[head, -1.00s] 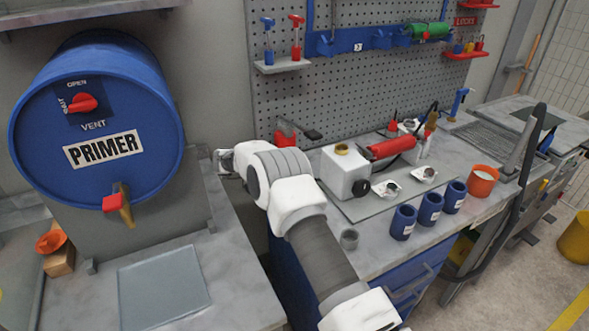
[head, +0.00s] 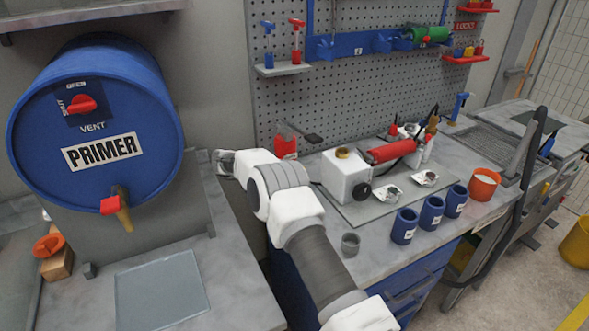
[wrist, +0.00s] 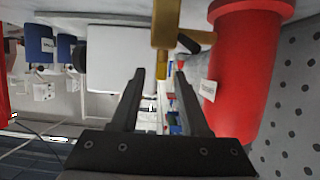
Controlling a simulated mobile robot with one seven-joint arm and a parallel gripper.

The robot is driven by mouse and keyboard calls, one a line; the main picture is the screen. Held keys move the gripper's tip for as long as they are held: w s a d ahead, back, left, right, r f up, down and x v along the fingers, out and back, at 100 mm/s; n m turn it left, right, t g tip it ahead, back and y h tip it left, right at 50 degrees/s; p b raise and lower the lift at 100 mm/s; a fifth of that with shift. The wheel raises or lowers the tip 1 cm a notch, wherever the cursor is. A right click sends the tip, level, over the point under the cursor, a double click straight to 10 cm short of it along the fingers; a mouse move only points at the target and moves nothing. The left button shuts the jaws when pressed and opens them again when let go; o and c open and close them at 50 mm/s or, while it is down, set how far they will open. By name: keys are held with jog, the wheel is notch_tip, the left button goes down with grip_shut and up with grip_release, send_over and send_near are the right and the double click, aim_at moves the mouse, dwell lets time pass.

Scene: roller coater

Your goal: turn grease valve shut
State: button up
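A red cylinder (head: 285,146) with a dark lever (head: 312,137) stands at the back of the bench, by the pegboard, in the head view. In the wrist view the red cylinder (wrist: 247,75) is large at the right, with a pale tag. A brass fitting (wrist: 166,25) with a black lever (wrist: 190,43) is at the top centre there; I take it for the grease valve. My gripper (wrist: 160,74) is open, its fingers apart on either side of the brass part's lower end in the picture. I cannot tell whether they touch it. In the head view my fingers are hidden.
A white box (head: 345,176) with a black knob stands right of my arm, with several blue cans (head: 431,211) nearby. A blue PRIMER drum (head: 95,190) with a red vent knob is at the left. A small grey cup (head: 350,244) is near the bench's front edge.

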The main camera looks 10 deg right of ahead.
jog(key=shift+s+r+n+t+p, duration=0.15)
jog(key=shift+n+t+p, duration=0.25)
jog(key=shift+p, duration=0.25)
